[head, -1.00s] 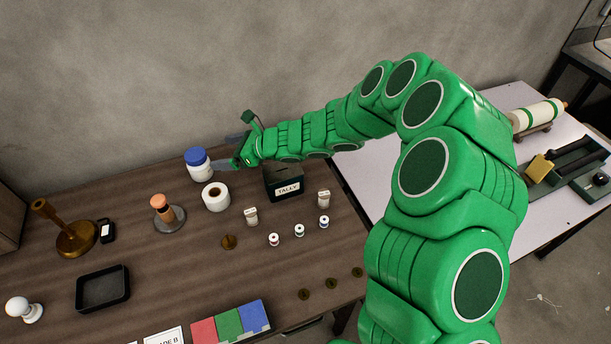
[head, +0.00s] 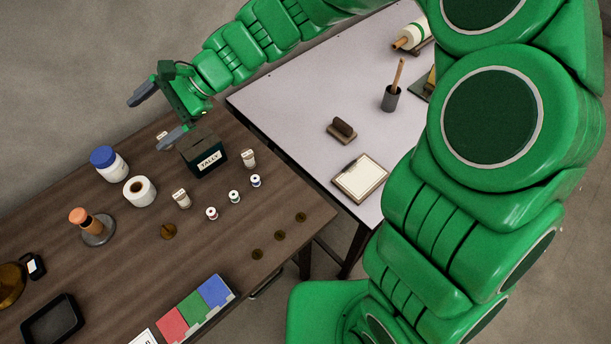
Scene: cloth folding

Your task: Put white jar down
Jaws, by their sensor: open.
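The white jar (head: 113,168) with a blue lid stands upright on the brown wooden table (head: 135,250), near its back edge. My gripper (head: 152,122) is up and to the right of the jar, apart from it. Its two grey fingers are spread wide, with nothing between them. The lower finger shows just left of the dark tally box, and whether it touches the box I cannot tell.
The dark tally box (head: 203,157) stands below my gripper. A white tape roll (head: 139,191) is close to the jar. An orange-topped stand (head: 92,226), small white bottles and spools are nearby. A pale table (head: 300,95) adjoins at the right.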

